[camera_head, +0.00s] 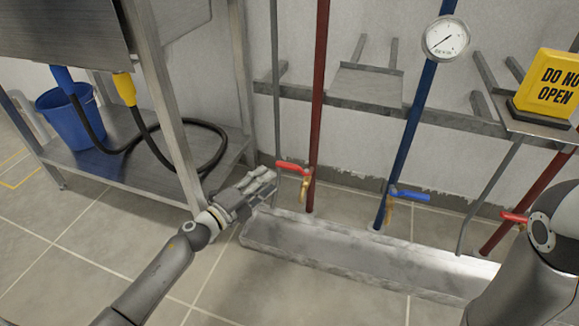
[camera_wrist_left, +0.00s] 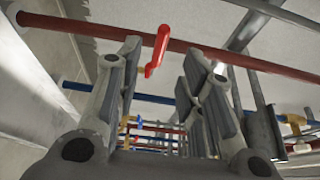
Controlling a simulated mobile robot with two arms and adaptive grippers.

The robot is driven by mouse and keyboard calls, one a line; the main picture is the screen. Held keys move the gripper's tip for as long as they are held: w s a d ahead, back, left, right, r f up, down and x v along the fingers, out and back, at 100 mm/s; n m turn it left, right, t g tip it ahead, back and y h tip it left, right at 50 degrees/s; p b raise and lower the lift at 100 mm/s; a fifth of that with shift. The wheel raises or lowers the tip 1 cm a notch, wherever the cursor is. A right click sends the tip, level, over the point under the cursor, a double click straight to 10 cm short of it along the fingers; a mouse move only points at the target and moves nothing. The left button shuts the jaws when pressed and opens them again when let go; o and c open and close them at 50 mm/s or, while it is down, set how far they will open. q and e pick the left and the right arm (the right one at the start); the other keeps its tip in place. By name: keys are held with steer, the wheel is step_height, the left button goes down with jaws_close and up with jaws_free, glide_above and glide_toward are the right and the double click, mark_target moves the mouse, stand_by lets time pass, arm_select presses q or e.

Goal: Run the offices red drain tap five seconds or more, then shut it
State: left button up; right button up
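A red-handled tap (camera_head: 293,167) with a brass outlet sits low on the left red pipe (camera_head: 319,80). Its lever lies crosswise to the pipe, pointing left. My left gripper (camera_head: 270,183) is just left of and slightly below this lever. In the left wrist view, the fingers (camera_wrist_left: 158,80) are apart with nothing held. The red lever (camera_wrist_left: 157,52) shows in the gap between them, in front of the red pipe (camera_wrist_left: 80,27). Contact cannot be told. Another red lever (camera_head: 514,217) sits on the right red pipe (camera_head: 490,243). No label says which is the offices tap. My right gripper is out of view.
A blue pipe (camera_head: 410,125) with a blue lever (camera_head: 412,195) and a gauge (camera_head: 446,39) stands right of the tap. A trough (camera_head: 350,265) lies below. A yellow "DO NOT OPEN" sign (camera_head: 553,82) is at right. A metal stand (camera_head: 165,105) and blue bucket (camera_head: 70,120) are left.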

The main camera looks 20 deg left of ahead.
mark_target(283, 167)
arm_select(q)
steer(key=b+x, duration=0.3)
steer(key=x, duration=0.6)
steer(key=shift+s, duration=0.1)
steer(key=shift+c, duration=0.2)
jaws_close()
